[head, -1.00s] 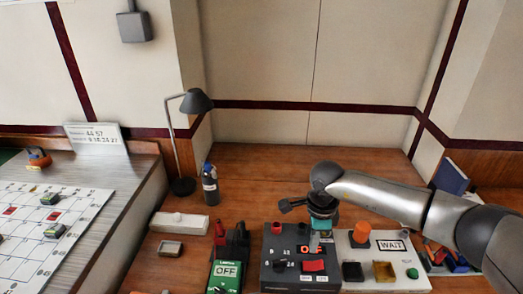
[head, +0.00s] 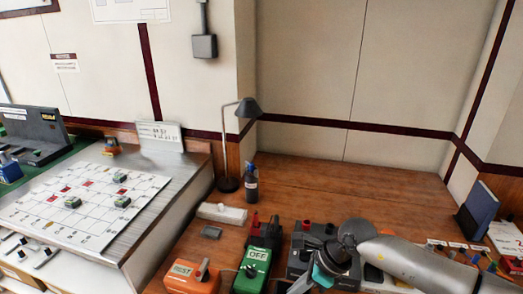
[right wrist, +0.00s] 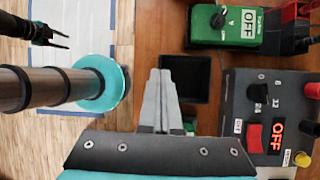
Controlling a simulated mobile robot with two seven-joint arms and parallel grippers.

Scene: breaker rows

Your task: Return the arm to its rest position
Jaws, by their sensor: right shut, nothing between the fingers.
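My right arm comes in from the lower right of the head view, bent over the control boxes. Its gripper (head: 305,284) is at the bottom edge there, partly cut off and hard to make out. In the right wrist view the two grey fingers of my right gripper (right wrist: 160,78) lie together, empty, beside a black square tray (right wrist: 196,90). A dark two-pronged gripper, which looks like my left one (right wrist: 52,37), shows small at the top left over the floor, its prongs apart. My left arm is outside the head view.
A green OFF box (head: 252,271), an orange TEST box (head: 191,277) and a dark switch box (right wrist: 243,88) stand close to my right gripper. A lamp (head: 227,150) and bottle (head: 251,184) stand farther back. The rear tabletop (head: 350,185) is clear.

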